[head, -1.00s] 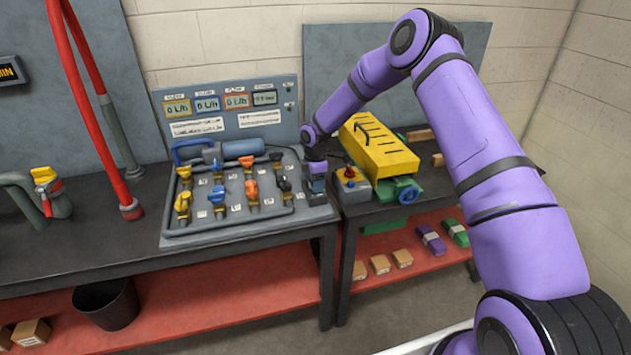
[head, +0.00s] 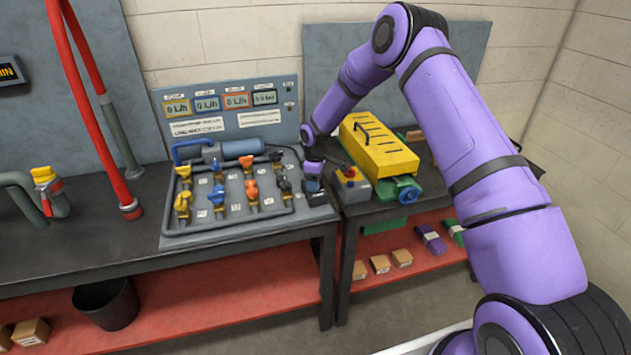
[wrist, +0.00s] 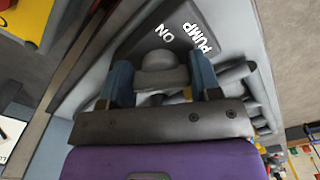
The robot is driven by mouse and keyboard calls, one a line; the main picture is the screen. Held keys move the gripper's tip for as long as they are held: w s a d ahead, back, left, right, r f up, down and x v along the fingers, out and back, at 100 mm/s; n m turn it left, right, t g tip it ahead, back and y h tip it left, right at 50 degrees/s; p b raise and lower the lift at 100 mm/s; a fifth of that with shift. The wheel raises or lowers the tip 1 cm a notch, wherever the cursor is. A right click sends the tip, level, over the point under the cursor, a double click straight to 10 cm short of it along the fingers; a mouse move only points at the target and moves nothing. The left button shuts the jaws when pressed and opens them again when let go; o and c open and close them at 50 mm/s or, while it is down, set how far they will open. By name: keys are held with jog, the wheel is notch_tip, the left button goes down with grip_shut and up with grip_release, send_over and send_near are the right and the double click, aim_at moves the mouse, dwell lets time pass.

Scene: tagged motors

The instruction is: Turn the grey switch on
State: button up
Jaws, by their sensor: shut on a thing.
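The grey switch (wrist: 160,62) is a rounded knob on a dark plate (wrist: 178,30) lettered "PUMP" and "ON" in the wrist view. My gripper (wrist: 162,78) has one blue finger on each side of the knob and is shut on it. In the head view my gripper (head: 313,184) reaches down to the dark switch box (head: 319,199) at the right end of the valve panel. There the gripper hides the knob. I cannot tell the switch's exact setting.
Valves with blue, yellow, orange and black handles stand left of the switch on the grey panel (head: 228,229). A yellow box (head: 378,148) and a small control box with a red button (head: 351,184) stand close on the right.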

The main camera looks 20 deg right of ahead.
jog(key=m, duration=0.5)
jog(key=shift+a+m, duration=0.1)
jog(key=shift+m, duration=0.2)
jog(key=m, duration=0.5)
jog(key=shift+s+m, duration=0.1)
jog(key=shift+m, duration=0.3)
jog(key=o, duration=0.9)
notch_tip(320, 180, up, 11)
jog(key=shift+f, duration=0.1)
